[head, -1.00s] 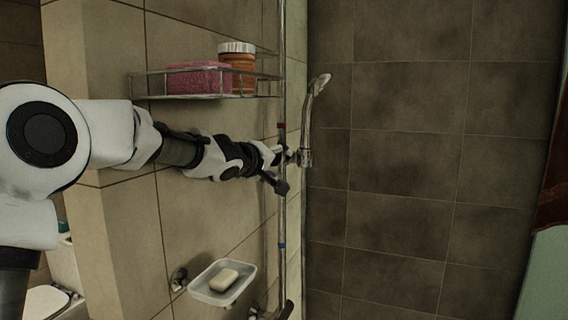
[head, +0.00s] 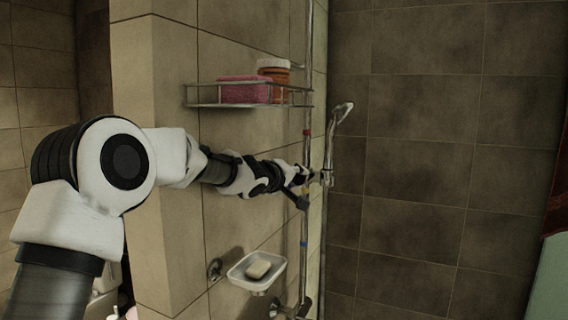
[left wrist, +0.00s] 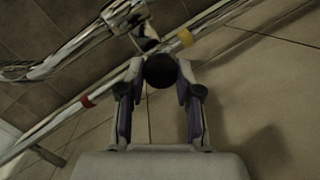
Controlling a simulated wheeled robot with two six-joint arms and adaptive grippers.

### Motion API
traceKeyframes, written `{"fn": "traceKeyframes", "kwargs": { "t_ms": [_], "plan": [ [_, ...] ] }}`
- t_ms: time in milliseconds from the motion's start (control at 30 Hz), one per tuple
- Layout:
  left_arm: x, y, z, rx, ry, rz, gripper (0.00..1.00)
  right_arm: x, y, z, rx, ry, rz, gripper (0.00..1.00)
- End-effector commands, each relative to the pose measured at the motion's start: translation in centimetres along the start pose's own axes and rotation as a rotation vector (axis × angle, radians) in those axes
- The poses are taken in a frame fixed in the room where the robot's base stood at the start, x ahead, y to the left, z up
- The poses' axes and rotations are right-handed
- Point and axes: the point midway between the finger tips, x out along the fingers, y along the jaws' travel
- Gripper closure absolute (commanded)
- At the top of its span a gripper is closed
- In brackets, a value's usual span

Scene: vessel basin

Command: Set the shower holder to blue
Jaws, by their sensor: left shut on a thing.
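The shower holder (head: 326,177) sits on the vertical chrome bar (head: 304,278) in the head view and carries the hand shower (head: 338,120). A red mark (head: 307,133) is above it on the bar and a blue mark (head: 303,243) is below it. My left gripper (head: 302,181) is at the holder. In the left wrist view, my left gripper (left wrist: 160,80) is shut on the holder's dark round knob (left wrist: 160,70). There the holder lies between the red mark (left wrist: 87,101) and a yellow mark (left wrist: 185,37), closer to the yellow. My right gripper is not in view.
A wire shelf (head: 205,103) with a pink item (head: 245,91) and an orange jar (head: 274,72) is on the wall above my arm. A soap dish (head: 243,277) with soap (head: 258,270) is below. The dark tiled wall is right of the bar.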

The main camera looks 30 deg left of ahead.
Motion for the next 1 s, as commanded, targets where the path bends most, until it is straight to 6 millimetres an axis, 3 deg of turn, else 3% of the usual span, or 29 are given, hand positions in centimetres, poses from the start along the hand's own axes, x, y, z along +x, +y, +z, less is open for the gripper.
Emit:
{"fn": "traceKeyframes", "kwargs": {
  "t_ms": [100,433,600,933,967,1000],
  "plan": [
    [1.7,-2.3,1.7,0.002,-0.005,-0.003,1.0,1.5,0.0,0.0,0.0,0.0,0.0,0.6],
    [3.0,-7.0,4.6,0.004,-0.005,-0.003,1.0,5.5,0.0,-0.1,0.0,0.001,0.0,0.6],
    [3.2,-7.9,5.1,0.003,-0.002,-0.001,1.0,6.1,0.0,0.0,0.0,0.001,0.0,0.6],
    [3.2,-7.8,5.1,0.005,-0.001,0.001,1.0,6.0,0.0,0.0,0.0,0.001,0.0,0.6],
    [3.2,-7.8,5.1,0.005,-0.001,0.001,0.59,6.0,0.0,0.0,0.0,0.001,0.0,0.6],
    [3.2,-7.8,5.1,0.005,-0.001,0.001,0.45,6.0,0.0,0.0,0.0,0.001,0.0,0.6]
  ]
}}
